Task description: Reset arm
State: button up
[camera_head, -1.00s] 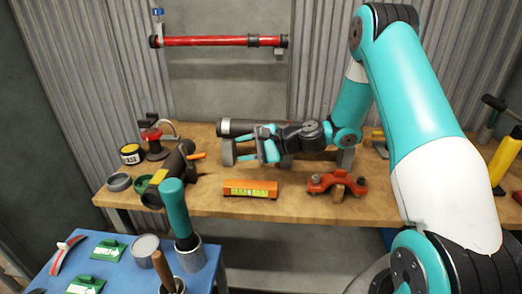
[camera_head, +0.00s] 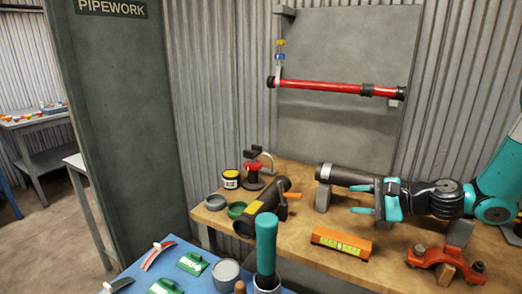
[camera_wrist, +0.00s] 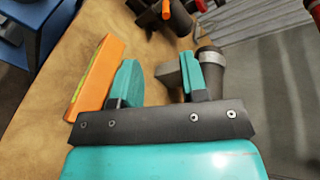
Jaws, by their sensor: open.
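My gripper (camera_head: 364,198) is at the right of the head view, low over the wooden workbench (camera_head: 300,262), with its fingers pointing left. A dark pipe with a grey end (camera_head: 338,176) lies on grey supports just behind the fingers. In the wrist view this pipe (camera_wrist: 211,60) is close beside the right finger; I cannot tell whether they touch. An orange spirit level (camera_head: 341,243) lies on the bench in front of the gripper, and left of the fingers in the wrist view (camera_wrist: 97,76).
A red pipe (camera_head: 335,87) is mounted on the grey wall panel. A red clamp (camera_head: 445,264) lies at the bench's front right. A blue table (camera_head: 133,270) with tools stands in front.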

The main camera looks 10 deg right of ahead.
jog(key=s+a+r+n+g+h, duration=0.1)
jog(key=s+a+r+n+g, duration=0.2)
jog(key=s+a+n, duration=0.35)
jog(key=s+a+r+n+g+h, duration=0.1)
jog(key=s+a+r+n+g, duration=0.3)
jog(key=a, duration=0.4)
jog(key=s+a+r+n+g+h, duration=0.1)
jog(key=s+n+h, duration=0.4)
jog(key=s+n, duration=0.5)
jog(key=s+r, duration=0.1)
jog(key=s, duration=0.6)
jog(key=shift+a+g, duration=0.15)
jog(key=shift+g, duration=0.25)
